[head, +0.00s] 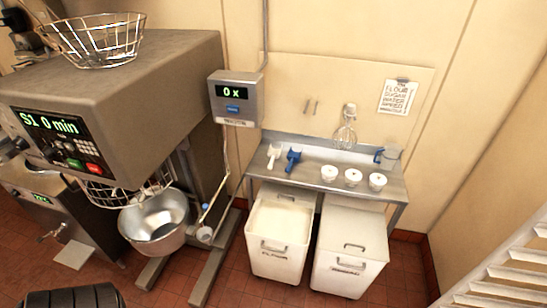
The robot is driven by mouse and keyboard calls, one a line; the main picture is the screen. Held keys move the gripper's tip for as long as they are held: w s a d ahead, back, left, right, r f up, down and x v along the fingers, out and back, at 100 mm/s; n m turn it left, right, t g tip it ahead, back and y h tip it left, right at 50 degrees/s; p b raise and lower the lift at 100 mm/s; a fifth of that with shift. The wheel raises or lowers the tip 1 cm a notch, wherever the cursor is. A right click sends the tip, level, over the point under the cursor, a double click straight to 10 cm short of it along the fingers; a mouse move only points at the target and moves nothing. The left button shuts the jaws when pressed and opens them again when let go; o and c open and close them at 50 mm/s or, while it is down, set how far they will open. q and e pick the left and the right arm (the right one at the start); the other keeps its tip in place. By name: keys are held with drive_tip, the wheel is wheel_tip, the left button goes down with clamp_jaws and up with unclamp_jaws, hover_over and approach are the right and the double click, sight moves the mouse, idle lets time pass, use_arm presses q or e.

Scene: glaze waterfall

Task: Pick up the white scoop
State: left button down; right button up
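The white scoop (273,154) lies on the steel shelf table (330,181), near its left end. A blue scoop (292,159) lies just to its right, apart from it. Neither of my grippers shows in the head view, so nothing is seen touching the white scoop.
Three white tubs (353,176) and a clear jug (391,154) stand further right on the table. A whisk (346,132) hangs behind. An open flour bin (279,240) and a lidded bin (349,250) stand below. A large mixer with a steel bowl (154,222) is left.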

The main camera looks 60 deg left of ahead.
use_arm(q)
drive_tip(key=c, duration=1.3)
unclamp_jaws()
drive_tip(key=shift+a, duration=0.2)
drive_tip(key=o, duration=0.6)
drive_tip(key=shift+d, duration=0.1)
